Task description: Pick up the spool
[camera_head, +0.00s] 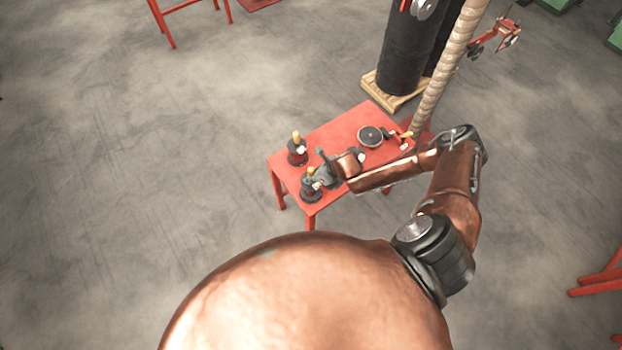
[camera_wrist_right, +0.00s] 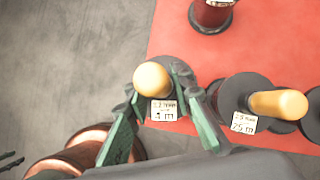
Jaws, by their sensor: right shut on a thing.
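A dark spool with a yellow knob and a white label (camera_wrist_right: 163,110) is between the fingers of my right gripper (camera_wrist_right: 155,88) in the right wrist view. In the head view this spool (camera_head: 311,187) is at the near left corner of the red table, and my right gripper (camera_head: 318,178) is shut on it. The fingers partly hide its body. I cannot tell whether it touches the table. My left gripper is not in view.
A second labelled spool (camera_wrist_right: 246,100) stands close to the right in the wrist view. Another spool (camera_head: 297,152) stands farther back on the red table (camera_head: 335,132). A round dark item (camera_head: 370,136) lies toward the right. Dark cylinders (camera_head: 403,55) stand behind.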

